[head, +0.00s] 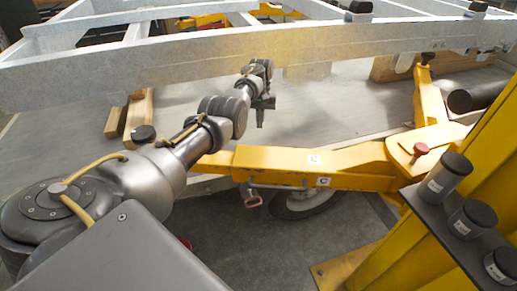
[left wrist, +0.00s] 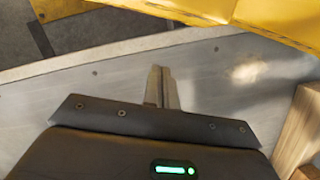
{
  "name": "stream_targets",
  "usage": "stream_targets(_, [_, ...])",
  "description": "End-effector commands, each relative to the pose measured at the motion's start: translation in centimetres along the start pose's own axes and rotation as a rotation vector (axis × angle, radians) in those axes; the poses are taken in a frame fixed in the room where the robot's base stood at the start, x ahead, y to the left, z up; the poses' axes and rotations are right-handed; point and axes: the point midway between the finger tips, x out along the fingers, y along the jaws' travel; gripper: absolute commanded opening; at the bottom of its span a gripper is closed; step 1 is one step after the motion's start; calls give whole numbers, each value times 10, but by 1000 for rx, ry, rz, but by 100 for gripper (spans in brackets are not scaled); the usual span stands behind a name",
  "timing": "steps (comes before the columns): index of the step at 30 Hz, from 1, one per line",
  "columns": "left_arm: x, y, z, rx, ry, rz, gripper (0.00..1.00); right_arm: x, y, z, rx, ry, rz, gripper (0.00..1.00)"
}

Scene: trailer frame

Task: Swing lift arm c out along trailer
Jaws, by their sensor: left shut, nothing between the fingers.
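The yellow lift arm c (head: 300,162), marked with "C" labels, runs roughly level across the middle of the head view. Its right end meets a yellow bracket (head: 428,145) with a red-topped pin (head: 420,149). My left gripper (head: 260,122) is shut and empty, pointing down beyond the lift arm in the picture and apart from it. In the left wrist view, its closed fingers (left wrist: 161,72) are over the grey deck, and a yellow beam (left wrist: 215,12) crosses the top. My forearm hides the lift arm's left end in the head view. My right gripper is not in view.
A galvanised trailer frame rail (head: 180,72) crosses above the grey deck (head: 330,105). Wooden blocks (head: 138,115) lie at left. A yellow post (head: 480,150) and a shelf with black-capped cylinders (head: 470,218) stand at right. A wheel (head: 300,203) shows under the lift arm.

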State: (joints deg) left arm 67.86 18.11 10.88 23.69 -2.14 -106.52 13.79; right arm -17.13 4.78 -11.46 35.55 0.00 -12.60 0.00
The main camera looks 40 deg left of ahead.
Motion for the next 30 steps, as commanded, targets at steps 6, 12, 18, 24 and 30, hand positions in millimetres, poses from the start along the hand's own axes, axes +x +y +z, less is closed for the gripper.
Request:
stream_targets(6, [43, 0, 1, 0, -4, -2, 0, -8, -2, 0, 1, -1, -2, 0])
stream_targets(12, [89, 0, 1, 0, -3, -1, 0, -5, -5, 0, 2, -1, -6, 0])
stream_targets(18, [86, 0, 21, 0, 1, -1, 0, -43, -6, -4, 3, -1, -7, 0])
stream_targets(24, [92, 0, 34, 0, 1, 0, 0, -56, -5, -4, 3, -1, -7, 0])
stream_targets(30, [96, 0, 39, -1, 1, 0, 0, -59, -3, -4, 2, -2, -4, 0])
